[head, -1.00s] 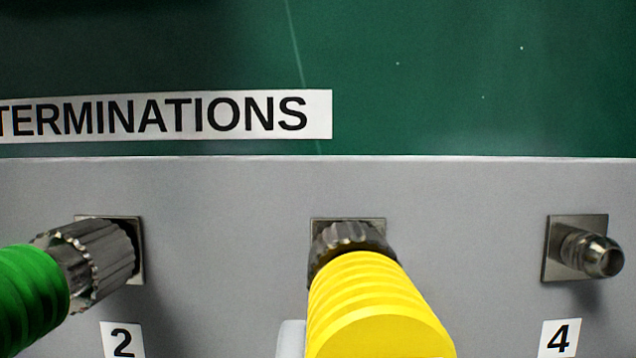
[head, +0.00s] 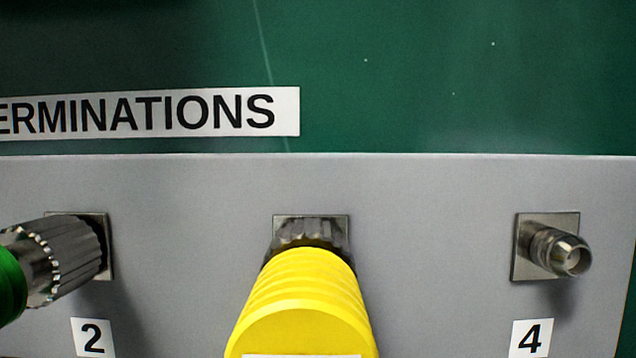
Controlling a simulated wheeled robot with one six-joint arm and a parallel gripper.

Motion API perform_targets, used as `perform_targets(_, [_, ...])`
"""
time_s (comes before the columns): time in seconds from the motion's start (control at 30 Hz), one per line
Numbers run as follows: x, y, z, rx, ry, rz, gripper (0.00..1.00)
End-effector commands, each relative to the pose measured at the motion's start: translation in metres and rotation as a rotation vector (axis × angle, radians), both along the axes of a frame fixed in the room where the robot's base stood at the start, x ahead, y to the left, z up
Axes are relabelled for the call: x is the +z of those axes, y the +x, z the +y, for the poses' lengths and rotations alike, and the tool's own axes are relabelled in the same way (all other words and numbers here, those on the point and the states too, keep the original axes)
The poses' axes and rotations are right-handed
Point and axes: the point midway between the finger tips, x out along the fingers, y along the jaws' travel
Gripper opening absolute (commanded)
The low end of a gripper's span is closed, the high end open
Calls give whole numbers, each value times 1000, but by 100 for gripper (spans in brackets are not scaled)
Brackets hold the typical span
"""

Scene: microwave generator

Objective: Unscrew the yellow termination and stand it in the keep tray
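The yellow termination (head: 305,300) is in the lower middle of the head view. Its ribbed yellow body points towards me, and a white label edge shows at the bottom of the picture. Its grey knurled nut (head: 309,236) sits against a square metal connector plate (head: 312,222) on the grey panel (head: 420,190). My gripper is not in the picture, so I cannot see where its fingers are. The keep tray is not in view.
A green termination (head: 10,285) with a knurled nut (head: 58,262) is on port 2 at the left edge. Port 4 at right has a bare threaded connector (head: 558,252). A "TERMINATIONS" label (head: 285,112) is on the green wall (head: 400,60) above.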

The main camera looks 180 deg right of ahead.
Motion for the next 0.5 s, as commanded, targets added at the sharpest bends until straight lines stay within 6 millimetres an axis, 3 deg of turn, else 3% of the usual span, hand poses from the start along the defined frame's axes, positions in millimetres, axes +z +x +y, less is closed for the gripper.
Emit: perform_targets(0.5, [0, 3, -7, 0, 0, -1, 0])
